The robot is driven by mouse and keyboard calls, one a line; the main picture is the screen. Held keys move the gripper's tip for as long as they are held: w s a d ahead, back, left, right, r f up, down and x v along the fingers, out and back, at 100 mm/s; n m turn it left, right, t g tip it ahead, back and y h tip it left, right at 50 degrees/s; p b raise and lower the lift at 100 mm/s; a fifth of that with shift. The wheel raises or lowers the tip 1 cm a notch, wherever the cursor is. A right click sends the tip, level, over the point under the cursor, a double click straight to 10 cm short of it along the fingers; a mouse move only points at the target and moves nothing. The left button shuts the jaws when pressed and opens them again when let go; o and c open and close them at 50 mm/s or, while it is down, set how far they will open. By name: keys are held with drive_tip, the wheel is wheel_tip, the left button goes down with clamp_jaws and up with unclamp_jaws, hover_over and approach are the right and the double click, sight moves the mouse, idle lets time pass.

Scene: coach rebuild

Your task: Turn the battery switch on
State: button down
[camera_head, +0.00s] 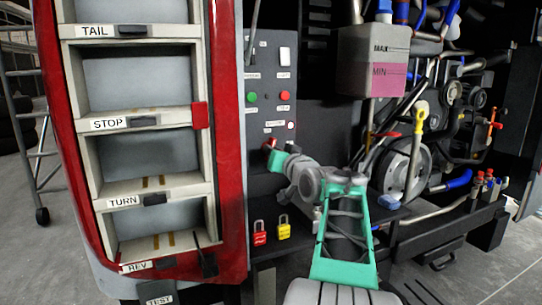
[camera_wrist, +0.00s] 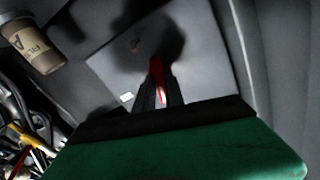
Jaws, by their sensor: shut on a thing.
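The battery switch is a red handle (camera_wrist: 156,70) on a grey panel in the wrist view. My gripper (camera_wrist: 158,92) is shut on this handle, with one dark finger on each side of it. In the head view the red handle (camera_head: 269,144) shows at the lower part of the dark control panel (camera_head: 262,100), and my gripper (camera_head: 274,152) reaches it from the right. The fingers and my arm hide part of the switch. I cannot tell from these frames which position the handle is in.
Above the switch are a green button (camera_head: 252,97) and a red button (camera_head: 285,96). A red padlock (camera_head: 260,232) and a yellow padlock (camera_head: 284,226) hang below. A coolant tank (camera_head: 372,50) and engine parts stand to the right. A red-framed light housing (camera_head: 228,150) borders the left.

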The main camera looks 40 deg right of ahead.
drive_tip(key=shift+f+n+b, duration=0.1)
drive_tip(key=shift+n+b, duration=1.3)
drive_tip(key=shift+b, duration=0.05)
drive_tip(key=shift+n, duration=0.4)
drive_tip(key=c, duration=1.2)
unclamp_jaws()
drive_tip(key=shift+c, duration=0.2)
drive_tip(key=shift+s+b, duration=0.25)
drive_tip(key=shift+b, duration=0.25)
drive_tip(key=b+v, duration=0.4)
drive_tip(key=v, duration=0.4)
drive_tip(key=shift+s+a, duration=0.2)
